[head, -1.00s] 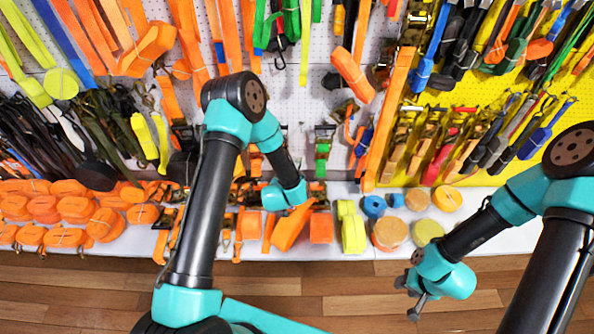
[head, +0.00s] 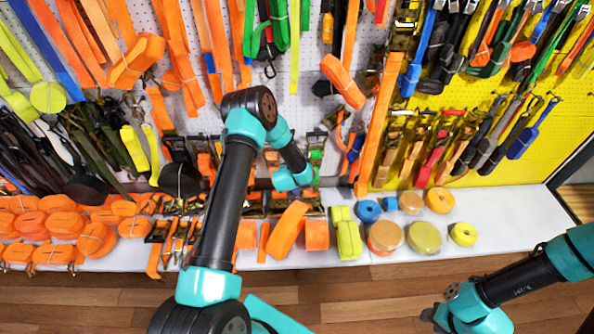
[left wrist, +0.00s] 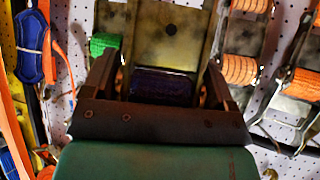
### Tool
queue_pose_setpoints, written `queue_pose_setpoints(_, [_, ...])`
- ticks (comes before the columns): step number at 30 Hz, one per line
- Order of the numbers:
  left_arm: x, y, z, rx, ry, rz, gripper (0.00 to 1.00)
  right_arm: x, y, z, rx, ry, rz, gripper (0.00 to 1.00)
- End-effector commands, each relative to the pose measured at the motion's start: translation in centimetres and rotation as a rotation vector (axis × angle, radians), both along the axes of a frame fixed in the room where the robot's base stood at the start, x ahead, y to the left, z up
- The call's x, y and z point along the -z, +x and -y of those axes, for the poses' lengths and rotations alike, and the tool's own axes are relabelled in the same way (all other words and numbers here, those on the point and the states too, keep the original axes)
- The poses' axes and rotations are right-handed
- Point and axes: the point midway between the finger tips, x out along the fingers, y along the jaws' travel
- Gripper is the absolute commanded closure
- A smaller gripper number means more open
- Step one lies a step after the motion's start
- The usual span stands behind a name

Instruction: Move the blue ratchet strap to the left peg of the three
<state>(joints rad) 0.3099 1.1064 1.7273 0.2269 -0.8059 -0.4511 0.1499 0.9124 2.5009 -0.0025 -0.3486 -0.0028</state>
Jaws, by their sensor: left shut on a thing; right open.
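In the left wrist view my left gripper (left wrist: 160,86) is shut on a ratchet strap with a brassy metal body. Dark blue-purple webbing (left wrist: 162,89) shows between the fingers; I take this as the blue ratchet strap. In the head view my left wrist is close to the pegboard, and the jaws and strap are hidden behind it. A green ratchet strap (left wrist: 103,43) is beside the held one; it also shows in the head view (head: 315,156). My right gripper (head: 432,318) is open and empty, low over the floor. I cannot make out the three pegs.
Hanging orange straps (left wrist: 240,70) crowd the right of the left wrist view. A blue bundle (left wrist: 33,50) hangs at its left. Below the wall, a white shelf (head: 500,215) carries orange rolls (head: 66,224) and other rolls. Its right end is clear.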

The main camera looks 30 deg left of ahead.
Motion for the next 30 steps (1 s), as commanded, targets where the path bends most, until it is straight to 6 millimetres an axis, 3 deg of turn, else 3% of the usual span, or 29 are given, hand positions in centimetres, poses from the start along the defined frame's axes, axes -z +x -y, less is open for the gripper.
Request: queue_pose_setpoints(30, [0.1, 2.6, -1.6, -0.001, 0.002, 0.005, 0.80, 0.0, 0.0, 0.0, 0.000, 0.000, 0.000, 0.57])
